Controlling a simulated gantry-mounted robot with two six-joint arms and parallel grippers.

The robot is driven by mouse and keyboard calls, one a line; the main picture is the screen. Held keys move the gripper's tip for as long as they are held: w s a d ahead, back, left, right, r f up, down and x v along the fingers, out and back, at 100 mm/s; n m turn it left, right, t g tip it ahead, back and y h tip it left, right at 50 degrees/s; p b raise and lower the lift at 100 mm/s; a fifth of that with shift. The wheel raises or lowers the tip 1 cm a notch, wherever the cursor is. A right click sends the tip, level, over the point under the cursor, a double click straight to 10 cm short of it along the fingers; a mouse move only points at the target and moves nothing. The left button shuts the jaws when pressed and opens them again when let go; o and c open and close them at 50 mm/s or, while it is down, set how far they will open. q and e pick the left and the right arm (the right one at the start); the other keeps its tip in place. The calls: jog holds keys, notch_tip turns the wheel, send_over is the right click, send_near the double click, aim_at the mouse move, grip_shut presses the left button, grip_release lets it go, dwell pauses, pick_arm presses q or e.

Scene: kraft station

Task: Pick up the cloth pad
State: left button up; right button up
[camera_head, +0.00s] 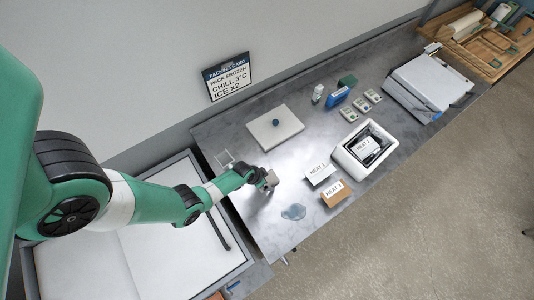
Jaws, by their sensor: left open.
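My left gripper (269,185) is open above the near left part of the grey counter (250,212). A flat, irregular blue-grey patch (293,212) lies on the counter just below and right of it; I cannot tell whether it is cloth or a wet spot. A small dark green item (347,82) lies behind the blue box (338,97) and could be a folded pad. The cloth pad cannot be made out with certainty. What lies directly beneath the gripper is hidden. My right gripper is not in view.
White cards MEAT 1 (318,172) and MEAT 3 (336,189) stand near a white box (346,157) holding another card. A white lid (275,128) with a dark knob, a small bottle (317,94) and several small packs (361,103) lie behind. A white-and-grey appliance (430,86) stands right.

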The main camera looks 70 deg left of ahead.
pick_arm(q)
jog(key=shift+f, duration=0.25)
jog(key=c, duration=1.2)
jog(key=shift+o, duration=0.2)
jog(key=shift+r, duration=0.15)
